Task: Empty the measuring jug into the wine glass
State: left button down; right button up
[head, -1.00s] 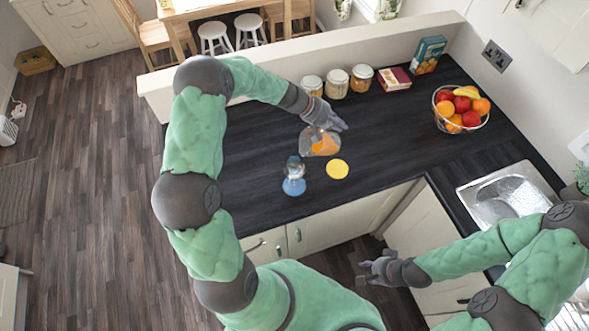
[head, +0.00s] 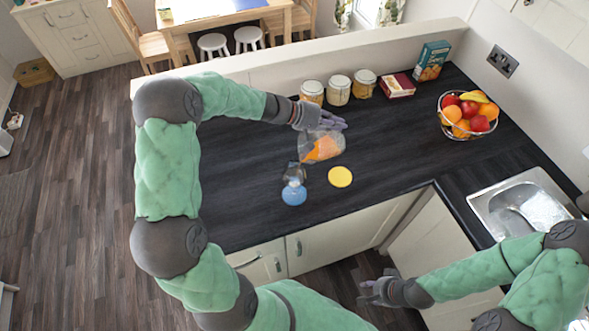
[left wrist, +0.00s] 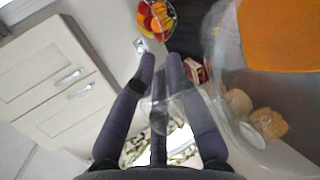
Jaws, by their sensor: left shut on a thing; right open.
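The clear measuring jug (head: 309,154) with orange contents (head: 325,147) is at the middle of the dark counter, tilted. My left gripper (head: 327,123) is shut on it from behind; the grip point itself is partly hidden. In the left wrist view, the jug (left wrist: 228,75) fills the right side, its orange contents (left wrist: 280,35) at the top right. The clear wine glass (head: 294,172) stands upright on a blue coaster (head: 293,196), just in front and left of the jug. I see no orange in it. My right gripper (head: 377,287) is open and empty, in front of the counter.
A yellow disc (head: 340,177) lies right of the glass. Several jars (head: 338,90), a red box (head: 397,86) and a teal box (head: 432,61) line the back. A fruit bowl (head: 468,115) and the sink (head: 520,205) are at right. The counter's left part is clear.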

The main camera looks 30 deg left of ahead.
pick_arm(q)
jog(key=shift+s+a+r+t+h+b, duration=0.4)
jog(key=shift+s+r+t+b, duration=0.25)
jog(key=shift+b, duration=0.4)
jog(key=shift+r, duration=0.1)
jog(key=shift+s+a+r+m+t+h+b, duration=0.25)
jog(key=shift+s+a+r+h+b, duration=0.1)
jog(key=shift+s+b, duration=0.2)
jog(key=shift+s+a+r+m+t+h+b, duration=0.2)
jog(key=shift+s+r+h+b, duration=0.1)
jog(key=shift+s+b, duration=0.25)
